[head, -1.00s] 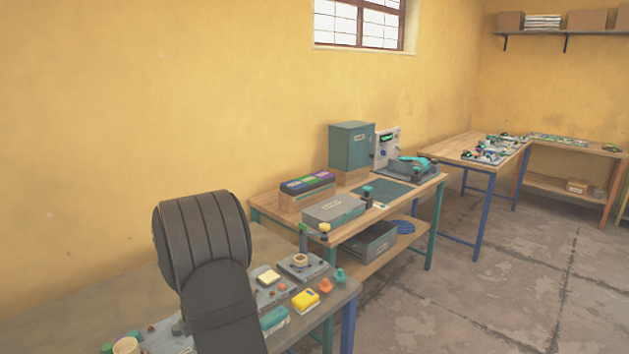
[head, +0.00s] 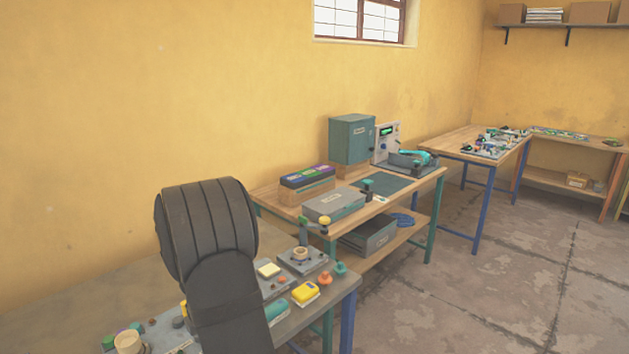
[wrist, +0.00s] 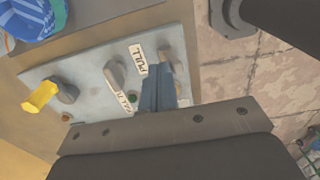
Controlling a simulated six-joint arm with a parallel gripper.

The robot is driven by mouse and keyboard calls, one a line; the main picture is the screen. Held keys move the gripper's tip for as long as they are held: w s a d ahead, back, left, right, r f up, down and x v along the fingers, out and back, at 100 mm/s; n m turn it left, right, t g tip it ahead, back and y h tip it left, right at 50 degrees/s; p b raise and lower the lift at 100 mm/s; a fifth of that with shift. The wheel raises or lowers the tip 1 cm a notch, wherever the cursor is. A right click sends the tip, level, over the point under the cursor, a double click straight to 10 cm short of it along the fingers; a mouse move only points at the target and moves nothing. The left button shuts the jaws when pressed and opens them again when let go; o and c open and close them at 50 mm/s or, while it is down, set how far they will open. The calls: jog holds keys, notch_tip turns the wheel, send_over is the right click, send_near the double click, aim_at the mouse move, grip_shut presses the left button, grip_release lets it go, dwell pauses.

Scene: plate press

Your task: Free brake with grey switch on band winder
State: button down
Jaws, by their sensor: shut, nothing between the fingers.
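In the wrist view a pale blue-grey panel (wrist: 88,62) lies below my gripper (wrist: 160,75). My gripper is shut and empty, its fingers over the panel's right part. A grey switch-like knob (wrist: 113,75) stands left of the fingers. A brownish-grey part (wrist: 166,58) is close beyond the fingertips; I cannot tell whether they touch. A yellow handle (wrist: 41,95) sits on a grey base at the panel's left. A small green button (wrist: 132,98) is beside the fingers. White labels are next to the knobs, one reading PULL (wrist: 138,58). In the head view my arm hides my gripper.
In the head view the near bench (head: 85,300) carries more panels, a yellow box (head: 305,292) and an orange knob (head: 324,278). A blue round thing (wrist: 30,15) is at the wrist view's upper left. Another bench (head: 258,190) with boxes stands behind. Floor is clear on the right.

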notch_tip(320, 180, up, 7)
jog(key=shift+w+a, duration=0.4)
dwell(0.6)
jog(key=shift+s+d+f, duration=0.15)
jog(key=shift+f, duration=1)
jog(key=shift+s+d+f, duration=0.1)
jog(key=shift+f, duration=1.05)
jog(key=shift+s+d+f, duration=0.15)
jog(key=shift+f, duration=1)
jog(key=shift+r, duration=0.1)
